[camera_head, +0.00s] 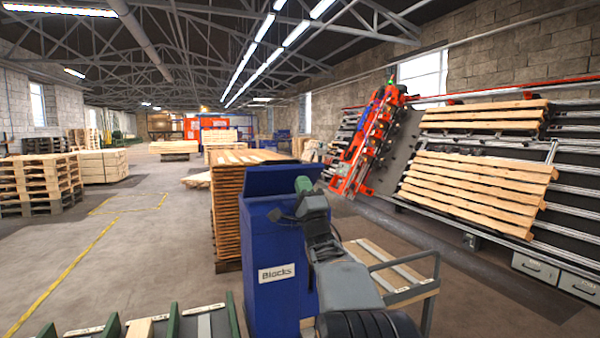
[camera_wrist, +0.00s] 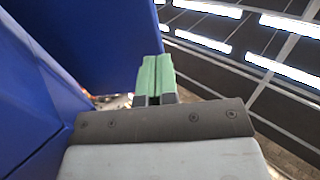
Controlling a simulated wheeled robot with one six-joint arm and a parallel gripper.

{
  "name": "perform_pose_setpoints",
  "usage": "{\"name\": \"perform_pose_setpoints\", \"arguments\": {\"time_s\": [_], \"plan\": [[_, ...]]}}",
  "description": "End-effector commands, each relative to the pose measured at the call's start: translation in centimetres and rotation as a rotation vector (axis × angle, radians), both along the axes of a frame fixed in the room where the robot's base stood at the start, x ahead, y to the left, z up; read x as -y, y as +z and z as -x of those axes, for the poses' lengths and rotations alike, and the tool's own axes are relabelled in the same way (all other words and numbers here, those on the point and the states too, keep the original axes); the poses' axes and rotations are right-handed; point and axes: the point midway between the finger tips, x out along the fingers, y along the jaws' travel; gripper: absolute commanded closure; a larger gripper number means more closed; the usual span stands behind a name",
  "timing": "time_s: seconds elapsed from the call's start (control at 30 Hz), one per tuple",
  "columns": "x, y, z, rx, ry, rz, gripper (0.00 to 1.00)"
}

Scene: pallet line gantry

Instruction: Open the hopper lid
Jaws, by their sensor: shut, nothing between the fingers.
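The blue hopper (camera_head: 275,270) with the label "Blocks" stands upright in front of me. Its blue lid (camera_head: 270,178) shows as a raised, tilted panel along the top, wider than the body. In the wrist view the lid (camera_wrist: 95,40) fills the upper left, and a blue hopper wall (camera_wrist: 25,110) runs along the left. My gripper (camera_head: 303,184) is at the right part of the hopper's top, pointing up. Its green fingertips (camera_wrist: 155,75) are together and empty, overlapping the lid's edge in the picture. I cannot tell whether they touch it.
A stack of boards (camera_head: 226,210) stands right behind the hopper. A cart with a grey rail (camera_head: 405,285) is close on the right, and a slatted conveyor (camera_head: 175,325) is at the lower left. An orange machine (camera_head: 368,150) and plank racks line the right wall. The left floor is open.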

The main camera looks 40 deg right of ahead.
Motion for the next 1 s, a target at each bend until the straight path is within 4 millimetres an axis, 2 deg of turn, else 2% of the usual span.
{"name": "perform_pose_setpoints", "arguments": {"time_s": [0.03,0.2,0.77,1.0], "plan": [[0.1,0.7,-0.5,0.001,0.001,0.000,1.00],[0.3,1.6,-1.4,0.000,0.000,0.000,1.00],[0.4,2.0,-1.8,-0.003,0.000,-0.001,1.00],[-0.5,3.5,-2.8,-0.068,0.019,-0.017,1.00]]}}
